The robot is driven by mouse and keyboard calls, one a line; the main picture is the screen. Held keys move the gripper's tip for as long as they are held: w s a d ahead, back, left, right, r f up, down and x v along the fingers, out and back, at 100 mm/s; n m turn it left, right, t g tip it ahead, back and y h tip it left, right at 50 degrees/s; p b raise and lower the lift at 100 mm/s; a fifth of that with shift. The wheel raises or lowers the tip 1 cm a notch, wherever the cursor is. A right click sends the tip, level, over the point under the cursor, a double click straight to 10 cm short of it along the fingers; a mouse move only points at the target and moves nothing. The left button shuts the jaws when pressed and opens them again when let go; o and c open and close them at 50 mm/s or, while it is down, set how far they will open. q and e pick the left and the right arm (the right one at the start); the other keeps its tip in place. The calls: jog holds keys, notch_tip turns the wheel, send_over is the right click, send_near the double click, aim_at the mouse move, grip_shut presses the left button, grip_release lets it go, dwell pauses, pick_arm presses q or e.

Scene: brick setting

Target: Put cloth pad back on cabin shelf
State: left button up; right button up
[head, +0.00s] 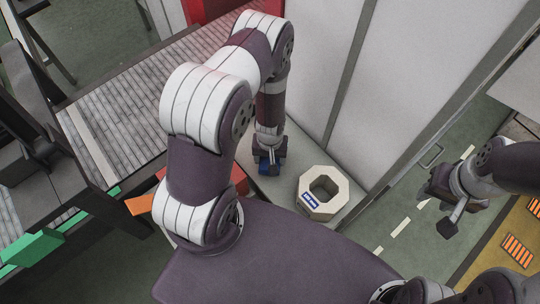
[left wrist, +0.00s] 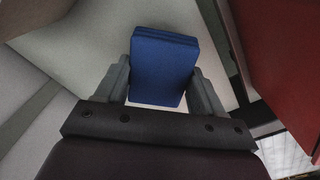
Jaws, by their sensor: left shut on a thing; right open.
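The cloth pad (left wrist: 163,68) is a blue block that fills the space between the two fingers of my left gripper (left wrist: 164,92) in the left wrist view. In the head view only a bit of the blue pad (head: 264,167) shows at the left gripper (head: 268,158), which points down at the back of a pale shelf (head: 277,190). Whether the pad touches the shelf cannot be told. My right gripper (head: 446,206) is open and empty at the right, over the green floor, away from the pad.
A beige octagonal ring (head: 338,198) with a blue label lies on the pale shelf, right of my left gripper. Pale wall panels (head: 400,70) rise behind it. A red block (head: 236,178) is left of the shelf. A slatted conveyor (head: 120,110) fills the left.

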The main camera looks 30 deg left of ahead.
pick_arm(q)
notch_tip(320, 180, down, 2)
jog(key=shift+f+b, duration=0.1)
jog(key=shift+b, duration=0.4)
jog(key=shift+w, duration=0.1)
pick_arm(e)
notch_tip(320, 180, down, 2)
jog(key=shift+w, duration=0.15)
pick_arm(q)
jog(key=shift+f+b, duration=0.55)
jog(key=shift+f, duration=0.05)
pick_arm(e)
jog(key=shift+f, duration=0.55)
pick_arm(q)
jog(key=o, duration=1.2)
notch_tip(320, 180, up, 13)
jog(key=p, duration=0.4)
jog(key=shift+f+p, duration=0.15)
jog(key=shift+p, duration=0.2)
pick_arm(e)
notch_tip(320, 180, up, 5)
jog(key=shift+f, duration=0.15)
